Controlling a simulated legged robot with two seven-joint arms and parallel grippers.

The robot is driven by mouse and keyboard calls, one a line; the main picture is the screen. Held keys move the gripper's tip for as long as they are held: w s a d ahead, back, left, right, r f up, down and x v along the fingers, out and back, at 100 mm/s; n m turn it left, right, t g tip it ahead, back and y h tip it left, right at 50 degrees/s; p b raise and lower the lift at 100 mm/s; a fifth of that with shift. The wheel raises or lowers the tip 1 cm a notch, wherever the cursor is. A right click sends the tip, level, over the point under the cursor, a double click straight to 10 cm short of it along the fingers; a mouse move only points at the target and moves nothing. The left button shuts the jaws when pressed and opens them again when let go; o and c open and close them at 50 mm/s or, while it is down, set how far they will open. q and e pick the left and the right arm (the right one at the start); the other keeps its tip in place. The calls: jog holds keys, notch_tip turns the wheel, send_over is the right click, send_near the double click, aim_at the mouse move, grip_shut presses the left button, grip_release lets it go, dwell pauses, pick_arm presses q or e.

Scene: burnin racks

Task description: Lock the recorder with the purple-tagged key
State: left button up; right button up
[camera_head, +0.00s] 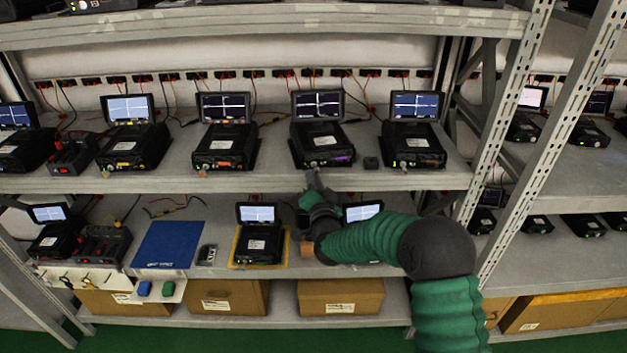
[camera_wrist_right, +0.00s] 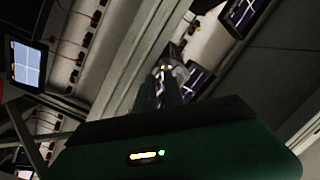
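A black recorder (camera_head: 322,143) with a lit waveform screen (camera_head: 318,104) stands on the middle shelf, with a purple mark (camera_head: 343,158) at its front right. My right gripper (camera_head: 312,182) is in front of the shelf edge, just below this recorder. In the right wrist view its dark fingers (camera_wrist_right: 160,92) point up and look close together. Whether a key is between them is too dark and small to tell. No purple-tagged key can be made out. My left gripper is out of view.
Several similar recorders stand along the middle shelf, one with an orange mark (camera_head: 232,158). A small black block (camera_head: 371,162) sits right of the purple-marked recorder. Below are a blue mat (camera_head: 170,245), a recorder on a yellow-edged mat (camera_head: 257,246) and a key panel (camera_head: 85,280).

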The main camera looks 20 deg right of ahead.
jog(key=shift+a+r, duration=0.25)
jog(key=shift+a, duration=0.4)
grip_shut()
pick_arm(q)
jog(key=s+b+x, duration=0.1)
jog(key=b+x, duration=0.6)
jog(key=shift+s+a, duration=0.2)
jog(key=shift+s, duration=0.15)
pick_arm(e)
jog(key=shift+d+r+n, duration=0.1)
jog(key=shift+d+n, duration=0.05)
jog(key=shift+n, duration=4.35)
jog(key=shift+d+n, duration=0.15)
jog(key=shift+n, duration=4.35)
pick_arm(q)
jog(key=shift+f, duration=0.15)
pick_arm(e)
jog(key=shift+o, duration=1.9)
grip_release()
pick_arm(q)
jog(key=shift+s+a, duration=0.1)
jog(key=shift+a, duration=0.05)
pick_arm(e)
jog(key=shift+o, duration=0.7)
jog(key=shift+s+a, duration=0.1)
jog(key=shift+s, duration=0.05)
